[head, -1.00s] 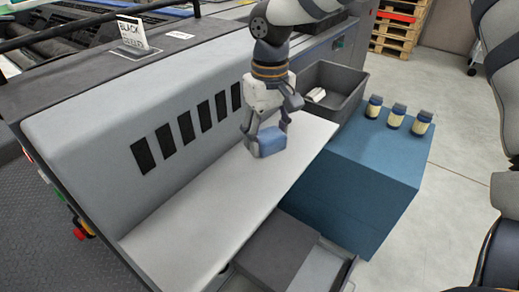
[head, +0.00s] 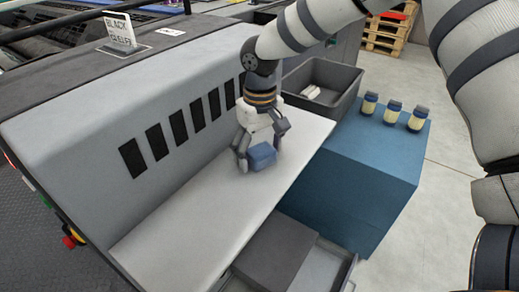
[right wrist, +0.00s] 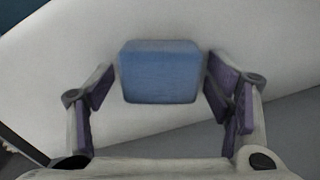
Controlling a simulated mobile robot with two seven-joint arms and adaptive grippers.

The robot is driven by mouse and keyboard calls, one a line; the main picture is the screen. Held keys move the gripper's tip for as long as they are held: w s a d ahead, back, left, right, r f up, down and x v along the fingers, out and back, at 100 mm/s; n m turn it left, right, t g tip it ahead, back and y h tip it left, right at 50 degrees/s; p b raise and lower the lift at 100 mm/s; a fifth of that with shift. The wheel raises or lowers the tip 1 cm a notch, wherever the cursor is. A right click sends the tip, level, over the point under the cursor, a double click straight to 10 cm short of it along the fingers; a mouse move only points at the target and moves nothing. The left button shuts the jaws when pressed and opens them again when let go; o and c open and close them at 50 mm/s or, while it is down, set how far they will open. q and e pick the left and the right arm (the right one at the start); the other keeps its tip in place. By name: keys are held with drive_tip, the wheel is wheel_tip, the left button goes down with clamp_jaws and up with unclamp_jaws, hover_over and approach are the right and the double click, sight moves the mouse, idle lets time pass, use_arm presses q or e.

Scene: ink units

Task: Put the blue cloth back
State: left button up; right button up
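The blue cloth (head: 262,156), a small folded block, sits on the light shelf (head: 190,225) of the grey machine. My right gripper (head: 262,150) points down at it from above. In the right wrist view the cloth (right wrist: 160,72) lies between the spread fingertips of my right gripper (right wrist: 160,78), with a thin gap at each side. The fingers look open around it. My left gripper is not in view.
A dark grey bin (head: 345,98) with a pale item in it stands behind the shelf. A blue cabinet (head: 350,185) with three small jars (head: 393,112) on top stands to the right. A dark drawer unit (head: 275,255) is at the front. A sign (head: 120,33) stands on the machine.

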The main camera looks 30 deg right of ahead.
sight(260, 148)
wheel_tip(260, 148, up, 12)
drive_tip(key=shift+r+p, duration=0.2)
drive_tip(key=shift+p, duration=0.25)
idle(0.4)
